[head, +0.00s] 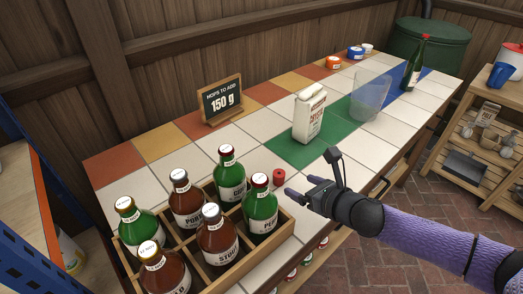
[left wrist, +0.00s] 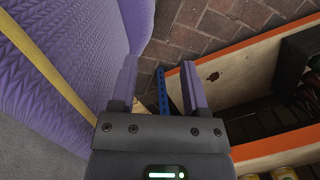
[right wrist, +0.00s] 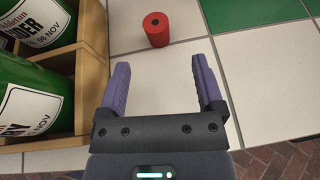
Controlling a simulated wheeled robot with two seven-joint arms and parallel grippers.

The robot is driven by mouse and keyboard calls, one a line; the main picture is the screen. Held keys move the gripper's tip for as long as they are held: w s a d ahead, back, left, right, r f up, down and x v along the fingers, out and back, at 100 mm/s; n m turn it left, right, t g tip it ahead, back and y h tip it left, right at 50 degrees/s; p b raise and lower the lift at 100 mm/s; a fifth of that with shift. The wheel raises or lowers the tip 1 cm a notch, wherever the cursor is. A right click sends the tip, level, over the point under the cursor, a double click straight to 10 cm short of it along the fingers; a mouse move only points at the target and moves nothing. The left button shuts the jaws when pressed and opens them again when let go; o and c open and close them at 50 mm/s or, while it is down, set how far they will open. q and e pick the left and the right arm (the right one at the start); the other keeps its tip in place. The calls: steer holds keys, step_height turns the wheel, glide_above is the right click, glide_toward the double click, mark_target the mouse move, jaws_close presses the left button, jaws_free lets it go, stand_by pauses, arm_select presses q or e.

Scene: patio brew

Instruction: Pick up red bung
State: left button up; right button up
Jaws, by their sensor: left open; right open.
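The red bung (head: 279,177) stands on a white tile of the counter, just right of the bottle crate. In the right wrist view the bung (right wrist: 156,29) is a short red cylinder with a dark hole in its top. It lies ahead of my right gripper (right wrist: 160,75), between the lines of its two fingers and apart from them. My right gripper (head: 302,194) is open and empty above the counter's front edge. My left gripper (left wrist: 159,75) is open and empty, away from the counter; it does not show in the head view.
A wooden crate (head: 282,232) of several bottles stands left of the bung. A paper bag (head: 309,113), a clear container (head: 370,95) and a sign (head: 222,101) stand farther back. Near my left gripper is an orange-edged shelf unit (left wrist: 245,48). White tiles around the bung are clear.

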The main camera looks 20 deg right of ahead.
mark_target(282, 176)
steer(key=shift+w+a+r+n, duration=0.15)
steer(key=shift+w+n, duration=0.15)
steer(key=shift+w, duration=0.4)
steer(key=b+x, duration=0.2)
steer(key=x, duration=0.1)
steer(key=shift+w+a+f, duration=0.1)
steer(key=shift+a+f, duration=0.05)
steer(key=shift+f, duration=0.05)
steer(key=b+x, duration=0.3)
steer(key=x, duration=0.2)
steer(key=shift+w+a+f, duration=0.15)
steer(key=shift+w+f, duration=0.05)
steer(key=shift+w+r, duration=0.1)
steer(key=shift+r, duration=0.1)
steer(key=shift+c, duration=0.2)
steer(key=c, duration=1)
jaws_close()
arm_select(q)
steer(key=shift+g, duration=0.5)
steer(key=f, duration=0.1)
steer(key=s+f, duration=0.1)
steer(key=f, duration=0.1)
steer(key=s+f, duration=0.1)
steer(key=f, duration=0.1)
